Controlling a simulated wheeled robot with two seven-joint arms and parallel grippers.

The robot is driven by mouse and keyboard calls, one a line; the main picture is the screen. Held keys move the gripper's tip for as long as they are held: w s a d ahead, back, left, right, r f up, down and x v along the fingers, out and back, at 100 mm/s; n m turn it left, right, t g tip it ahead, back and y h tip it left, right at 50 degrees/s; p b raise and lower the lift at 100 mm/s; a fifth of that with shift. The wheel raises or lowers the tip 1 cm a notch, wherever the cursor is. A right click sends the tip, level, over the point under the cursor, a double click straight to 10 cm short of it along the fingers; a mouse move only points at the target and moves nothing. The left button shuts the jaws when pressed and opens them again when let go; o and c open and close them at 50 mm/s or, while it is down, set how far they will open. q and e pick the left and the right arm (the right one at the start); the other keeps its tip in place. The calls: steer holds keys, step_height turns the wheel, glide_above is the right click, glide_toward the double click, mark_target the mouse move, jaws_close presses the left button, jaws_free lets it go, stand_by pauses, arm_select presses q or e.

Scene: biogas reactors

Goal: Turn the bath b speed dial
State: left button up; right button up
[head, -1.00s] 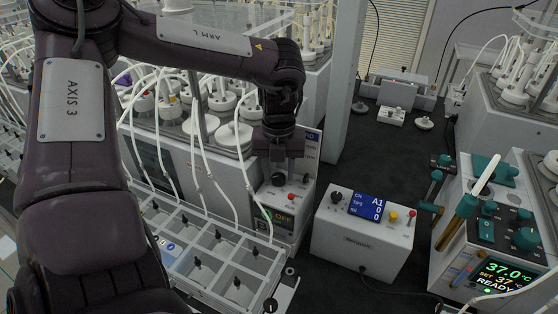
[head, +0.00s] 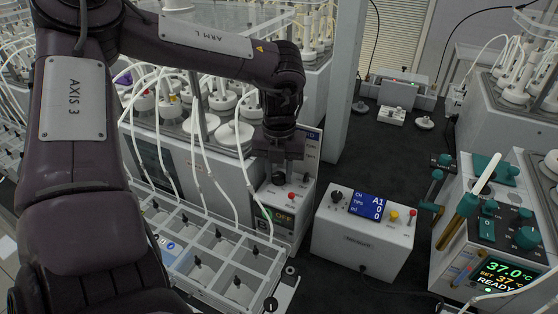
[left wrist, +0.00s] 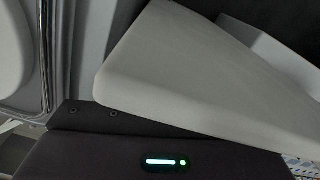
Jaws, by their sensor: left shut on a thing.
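The dark speed dial (head: 279,178) is on the sloping front of a pale control box beside the left bath. My left gripper (head: 279,170) reaches down from above and is shut on the dial, its fingers at the knob. The gripper partly covers the dial, so I cannot read its pointer. Below it, a display (head: 280,216) reads OFF. In the left wrist view, the pale box casing (left wrist: 200,70) fills the middle above my dark gripper body; the fingertips and dial are hidden there. My right gripper is not in view.
A white box with a blue screen (head: 367,205) stands to the right.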

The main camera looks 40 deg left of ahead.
mark_target(279, 175)
arm_select(q)
steer(key=m+b, duration=0.1)
steer(key=m, duration=0.3)
steer(key=shift+w+m+b, duration=0.1)
steer(key=shift+m+b, duration=0.2)
steer(key=shift+m, duration=2.4)
steer(key=o, duration=0.7)
steer(key=shift+r, duration=0.1)
step_height(279, 175, up, 8)
steer(key=shift+f+b, duration=0.15)
steer(key=shift+b, duration=0.55)
